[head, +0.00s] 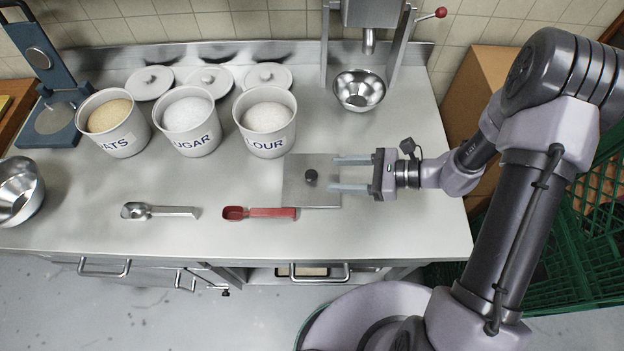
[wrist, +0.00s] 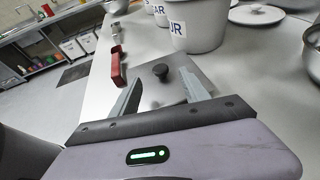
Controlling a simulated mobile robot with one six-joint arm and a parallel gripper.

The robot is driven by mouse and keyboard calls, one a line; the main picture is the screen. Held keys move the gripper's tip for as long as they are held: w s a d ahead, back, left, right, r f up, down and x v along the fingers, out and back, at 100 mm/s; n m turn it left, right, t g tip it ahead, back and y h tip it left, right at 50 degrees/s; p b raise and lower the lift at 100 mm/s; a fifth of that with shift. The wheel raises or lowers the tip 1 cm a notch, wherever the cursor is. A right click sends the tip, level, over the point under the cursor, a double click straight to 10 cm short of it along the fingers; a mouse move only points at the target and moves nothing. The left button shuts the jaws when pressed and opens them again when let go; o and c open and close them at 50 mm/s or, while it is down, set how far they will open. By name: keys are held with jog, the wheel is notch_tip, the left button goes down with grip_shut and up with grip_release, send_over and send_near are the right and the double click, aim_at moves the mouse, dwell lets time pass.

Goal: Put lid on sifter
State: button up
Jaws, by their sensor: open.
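The lid is a flat square grey metal plate (head: 297,195) with a black knob (head: 311,177), lying on the steel table in the head view. In the wrist view the plate (wrist: 154,97) and its knob (wrist: 161,70) show just ahead of the fingers. My gripper (head: 335,174) is open and empty, its fingers pointing left over the plate's right edge, with the knob beyond the tips. The fingers also show in the wrist view (wrist: 162,84). The sifter appears to be the steel hopper (head: 372,12) on a stand at the back; its top is cut off.
A steel bowl (head: 359,90) sits under the hopper's spout. White tubs of oats (head: 120,143), sugar (head: 194,143) and flour (head: 268,143) stand left, round white lids behind them. A red scoop (head: 260,212) and a metal scoop (head: 160,211) lie in front.

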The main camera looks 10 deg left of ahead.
aim_at(313, 174)
jog(key=b+x, duration=0.1)
jog(key=x, duration=0.5)
jog(key=shift+b, duration=0.3)
grip_shut()
